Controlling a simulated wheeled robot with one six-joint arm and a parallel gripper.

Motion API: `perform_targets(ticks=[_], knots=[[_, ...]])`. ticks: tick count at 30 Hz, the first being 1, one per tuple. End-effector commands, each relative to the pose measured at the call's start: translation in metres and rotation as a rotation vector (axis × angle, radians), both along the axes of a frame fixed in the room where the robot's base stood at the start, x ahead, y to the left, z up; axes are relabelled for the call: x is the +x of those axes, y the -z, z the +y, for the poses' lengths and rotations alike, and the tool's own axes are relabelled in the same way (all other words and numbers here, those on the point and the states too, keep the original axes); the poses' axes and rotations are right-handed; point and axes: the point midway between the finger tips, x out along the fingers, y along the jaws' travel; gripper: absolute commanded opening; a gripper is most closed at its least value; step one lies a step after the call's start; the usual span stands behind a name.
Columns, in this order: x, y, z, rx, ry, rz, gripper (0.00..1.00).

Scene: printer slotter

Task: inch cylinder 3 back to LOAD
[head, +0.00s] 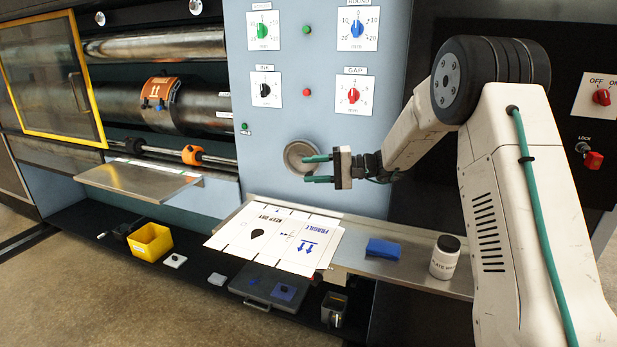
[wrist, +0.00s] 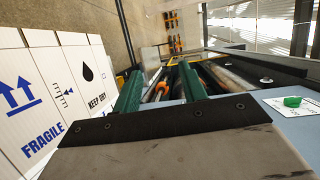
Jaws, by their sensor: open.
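Two cylinders show behind the machine opening in the head view: a shiny upper cylinder (head: 165,45) and a darker lower cylinder (head: 205,104). An orange plate (head: 158,90) with a white arrow print is wrapped on the lower one. I cannot read which is cylinder 3, and no LOAD mark is legible. A small green button (head: 244,127) with a tiny label sits at the panel's left edge. My gripper (head: 318,169) is open and empty, in front of a round metal recess (head: 300,157) in the panel. Its green fingers also show in the wrist view (wrist: 160,68).
The blue-grey panel (head: 330,125) carries several knobs and lights. A yellow-framed guard (head: 104,100) is at left. A shelf below holds printed sheets (head: 280,238), a blue cloth (head: 383,248) and a white jar (head: 444,258). A yellow bin (head: 150,242) stands lower left.

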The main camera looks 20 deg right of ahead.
Motion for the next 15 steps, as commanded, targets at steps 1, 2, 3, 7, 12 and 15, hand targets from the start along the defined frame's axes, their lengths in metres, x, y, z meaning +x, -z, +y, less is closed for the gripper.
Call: perform_targets(ticks=[1, 2, 3, 7, 12, 15], knots=[[0.022, 0.021, -0.014, 0.051, 0.049, -0.012, 0.42], [0.034, 0.031, -0.022, 0.079, 0.079, -0.024, 0.42], [0.048, 0.042, -0.032, 0.114, 0.119, -0.044, 0.42], [0.080, 0.076, -0.061, 0.198, 0.229, -0.094, 0.42], [0.099, 0.100, -0.082, 0.248, 0.309, -0.130, 0.42], [0.105, 0.103, -0.081, 0.256, 0.322, -0.137, 0.42]])
